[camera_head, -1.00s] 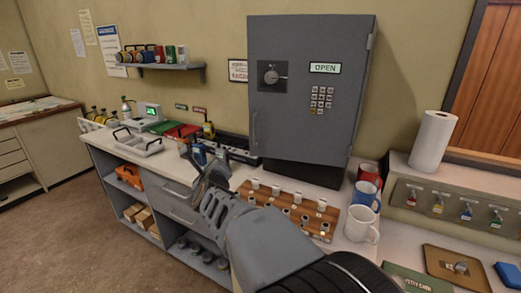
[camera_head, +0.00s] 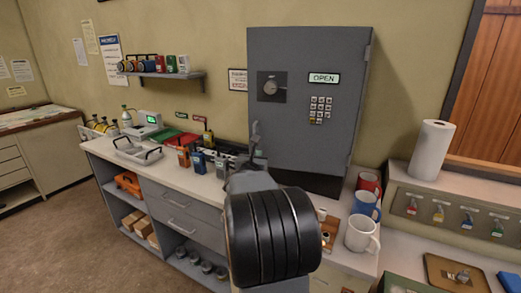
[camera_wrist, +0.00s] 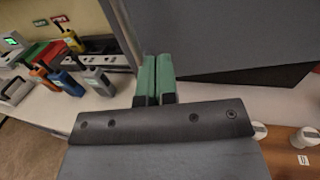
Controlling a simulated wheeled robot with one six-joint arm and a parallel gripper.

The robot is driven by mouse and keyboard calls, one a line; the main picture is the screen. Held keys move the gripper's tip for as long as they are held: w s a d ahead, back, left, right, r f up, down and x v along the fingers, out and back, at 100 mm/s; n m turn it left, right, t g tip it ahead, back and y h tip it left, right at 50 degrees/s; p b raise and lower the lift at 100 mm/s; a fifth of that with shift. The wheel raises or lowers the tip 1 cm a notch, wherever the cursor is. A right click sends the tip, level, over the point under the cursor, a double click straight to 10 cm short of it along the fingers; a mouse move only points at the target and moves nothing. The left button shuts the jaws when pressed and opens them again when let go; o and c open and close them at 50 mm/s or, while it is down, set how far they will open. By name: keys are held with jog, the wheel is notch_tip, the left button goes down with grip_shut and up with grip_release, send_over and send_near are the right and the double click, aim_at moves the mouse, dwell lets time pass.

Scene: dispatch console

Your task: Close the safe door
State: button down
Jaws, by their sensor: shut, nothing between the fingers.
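The grey safe stands against the wall on the counter. Its door (camera_head: 300,65) carries a dial (camera_head: 271,86), a keypad (camera_head: 320,108) and a sign (camera_head: 324,78) reading OPEN. A hinge shows at the door's right edge. I cannot tell how wide the door stands open.
Red, blue and white mugs (camera_head: 361,232) stand right of the safe. Radios (camera_head: 197,161) stand left of my gripper, with a wire tray (camera_head: 137,152) farther left. A paper roll (camera_head: 431,150) stands at right.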

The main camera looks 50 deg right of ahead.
aim_at(263, 149)
jog(key=shift+p+x, duration=0.65)
jog(key=shift+x, duration=1.55)
